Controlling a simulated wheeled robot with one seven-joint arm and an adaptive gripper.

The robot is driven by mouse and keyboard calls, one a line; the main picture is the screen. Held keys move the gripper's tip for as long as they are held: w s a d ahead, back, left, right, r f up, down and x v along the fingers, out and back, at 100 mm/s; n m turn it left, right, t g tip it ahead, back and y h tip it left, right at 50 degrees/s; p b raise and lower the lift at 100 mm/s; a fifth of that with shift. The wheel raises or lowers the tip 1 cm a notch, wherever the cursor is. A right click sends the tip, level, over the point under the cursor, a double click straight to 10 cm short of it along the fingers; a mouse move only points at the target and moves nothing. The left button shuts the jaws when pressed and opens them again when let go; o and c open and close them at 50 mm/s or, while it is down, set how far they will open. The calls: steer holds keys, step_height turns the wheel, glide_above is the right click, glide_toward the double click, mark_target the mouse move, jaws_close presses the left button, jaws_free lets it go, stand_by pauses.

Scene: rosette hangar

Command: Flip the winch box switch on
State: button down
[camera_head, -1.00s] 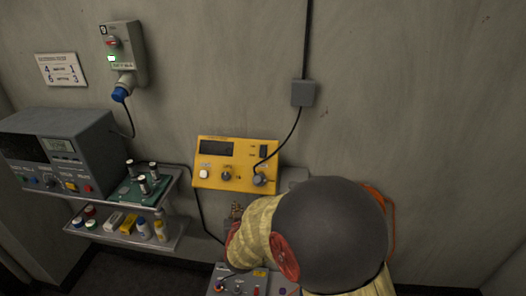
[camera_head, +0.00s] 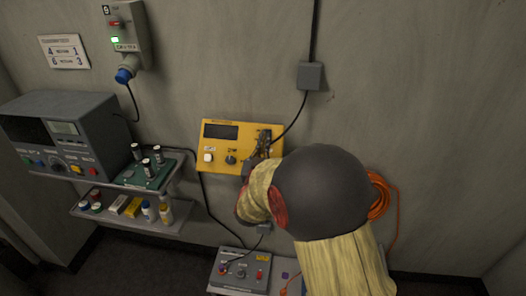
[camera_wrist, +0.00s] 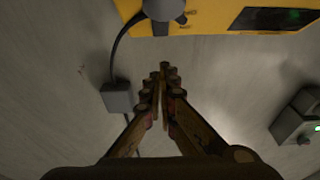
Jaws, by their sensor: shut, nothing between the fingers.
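A yellow control box (camera_head: 229,158) is on the wall, with a dark display, a white button and a black knob; I take it as the winch box, but its label is too small to read. My gripper (camera_head: 264,134) is shut and empty in front of its right part, hiding the black switch there in the head view. In the wrist view my closed fingertips (camera_wrist: 164,68) point toward the box (camera_wrist: 215,15), seen upside down. A dark switch (camera_wrist: 160,28) shows near its edge, partly behind a round grey plug (camera_wrist: 165,6). Contact cannot be told; the switch's position is unclear.
A junction box (camera_head: 310,75) with a cable is on the wall above. A shelf at left holds a grey instrument (camera_head: 62,128) and a green board (camera_head: 146,173). A grey switch box (camera_head: 241,270) stands below. An orange cable (camera_head: 380,195) hangs at right.

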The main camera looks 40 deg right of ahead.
mark_target(268, 131)
steer(key=shift+w+d+f+b, duration=0.2)
steer(key=shift+w+d+f, duration=0.1)
steer(key=shift+w+d, duration=0.4)
steer(key=shift+w+d+f+b, duration=0.3)
steer(key=shift+w+d, duration=0.25)
steer(key=shift+d, duration=0.2)
steer(key=shift+w+d+f+b, duration=0.15)
steer(key=shift+w+d+f, duration=0.15)
steer(key=shift+w+d, duration=0.4)
steer(key=shift+d, duration=0.1)
steer(key=shift+w+d+r+g+y+p, duration=0.2)
steer(key=shift+d+r+g+y+p, duration=0.1)
steer(key=shift+p, duration=0.7)
steer(key=shift+w+d+g+y+p, duration=0.1)
steer(key=shift+g+y+p, duration=0.3)
steer(key=shift+p, duration=0.5)
steer(key=shift+w+d+f, duration=0.1)
steer(key=shift+d+f, duration=0.05)
steer(key=shift+f, duration=0.05)
